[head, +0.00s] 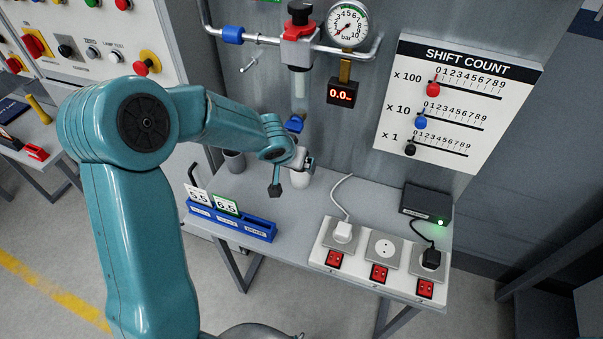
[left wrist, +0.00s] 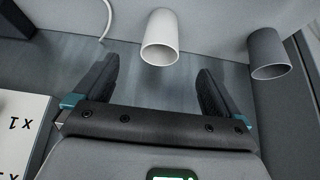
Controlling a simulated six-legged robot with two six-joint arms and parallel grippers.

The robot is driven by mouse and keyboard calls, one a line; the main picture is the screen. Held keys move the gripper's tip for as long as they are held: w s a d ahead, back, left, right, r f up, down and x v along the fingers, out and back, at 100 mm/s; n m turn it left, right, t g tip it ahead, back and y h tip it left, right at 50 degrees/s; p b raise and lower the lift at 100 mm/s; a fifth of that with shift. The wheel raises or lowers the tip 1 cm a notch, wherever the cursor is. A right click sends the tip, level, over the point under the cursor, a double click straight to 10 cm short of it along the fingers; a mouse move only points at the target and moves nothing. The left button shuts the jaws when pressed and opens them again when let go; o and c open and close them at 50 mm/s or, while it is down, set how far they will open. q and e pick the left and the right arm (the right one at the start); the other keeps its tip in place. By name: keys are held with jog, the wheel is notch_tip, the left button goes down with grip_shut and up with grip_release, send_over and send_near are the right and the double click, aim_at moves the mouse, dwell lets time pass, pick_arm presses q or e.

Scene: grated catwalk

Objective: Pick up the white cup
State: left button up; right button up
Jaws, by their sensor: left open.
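The white cup (head: 301,179) stands on the grey table, partly hidden behind my left gripper in the head view. In the left wrist view the white cup (left wrist: 160,40) shows whole, ahead of the jaws and in line with the gap between them. My left gripper (left wrist: 156,68) is open, with one dark finger on each side of that gap and nothing visible held. In the head view the left gripper (head: 300,162) is at the cup, small and partly covered by the wrist; I cannot tell whether it touches it. My right gripper is not in view.
A grey cup (head: 234,162) stands left of the white one; it also shows in the left wrist view (left wrist: 268,56). A blue card holder (head: 232,222), a socket strip (head: 365,262) and a black box (head: 426,203) are on the table. A valve pipe (head: 300,45) is above.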

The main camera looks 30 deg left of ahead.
aim_at(298, 178)
pick_arm(q)
jog(key=x, duration=0.6)
jog(key=shift+w+a+f, duration=0.15)
jog(key=shift+w+f, duration=0.05)
jog(key=shift+f, duration=0.15)
jog(key=shift+w+a+f, duration=0.1)
jog(key=shift+w+f, duration=0.1)
jog(key=shift+f, duration=0.35)
jog(key=x, duration=0.5)
jog(key=shift+w+p, duration=0.15)
jog(key=shift+p, duration=0.25)
jog(key=shift+r, duration=0.1)
jog(key=c, duration=1)
jog(key=shift+c, duration=0.6)
